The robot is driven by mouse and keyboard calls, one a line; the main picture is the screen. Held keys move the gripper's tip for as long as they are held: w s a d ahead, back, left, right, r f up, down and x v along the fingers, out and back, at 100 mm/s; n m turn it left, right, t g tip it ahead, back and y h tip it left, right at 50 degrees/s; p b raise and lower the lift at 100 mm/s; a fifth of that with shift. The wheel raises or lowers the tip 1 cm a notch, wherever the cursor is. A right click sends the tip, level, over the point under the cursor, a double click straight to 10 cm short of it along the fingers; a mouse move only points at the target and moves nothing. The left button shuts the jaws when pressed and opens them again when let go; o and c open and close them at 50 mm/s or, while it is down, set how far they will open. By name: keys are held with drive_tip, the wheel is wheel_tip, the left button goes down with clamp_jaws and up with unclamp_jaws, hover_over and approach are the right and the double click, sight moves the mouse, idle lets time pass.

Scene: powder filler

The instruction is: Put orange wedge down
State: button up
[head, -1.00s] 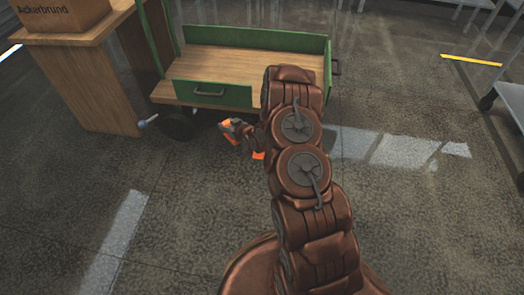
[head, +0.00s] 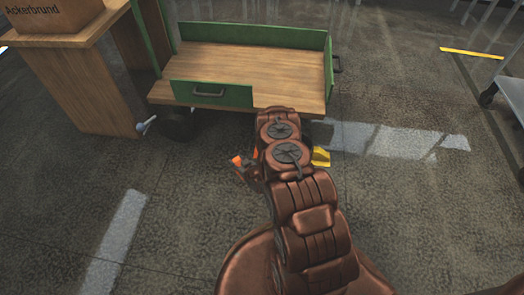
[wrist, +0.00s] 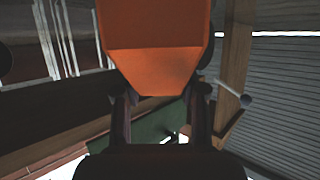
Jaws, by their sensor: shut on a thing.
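The orange wedge (wrist: 158,68) fills the top middle of the wrist view, its narrow sloped end toward my gripper (wrist: 160,106). My gripper's two dark fingers are closed on the wedge from both sides. In the head view, a small part of the orange wedge (head: 237,161) shows left of my arm, at my gripper (head: 244,170), which is mostly hidden by the arm. The wedge is in front of the cart; its height above the floor cannot be told.
A green-sided cart (head: 255,58) with a wooden deck stands ahead. A yellow wedge-shaped object (head: 321,157) sits on the floor right of my arm. A wooden table (head: 80,85) with a box (head: 50,18) stands at left.

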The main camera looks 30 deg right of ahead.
drive_tip(key=w+d+b, duration=0.1)
drive_tip(key=d, duration=0.4)
drive_tip(key=w+d+f+b, duration=0.1)
drive_tip(key=w+d+b, duration=0.1)
drive_tip(key=d, duration=0.3)
drive_tip(key=w+d+b, duration=0.2)
drive_tip(key=d, duration=0.3)
drive_tip(key=shift+f, duration=0.3)
drive_tip(key=shift+w+d+f+b, duration=0.15)
drive_tip(key=shift+d+f+b, duration=0.05)
drive_tip(key=shift+f+b, duration=0.1)
wheel_tip(320, 180, down, 3)
drive_tip(key=shift+a+b, duration=0.1)
drive_tip(key=shift+b, duration=0.75)
drive_tip(key=shift+r, duration=0.1)
drive_tip(key=o, duration=1.2)
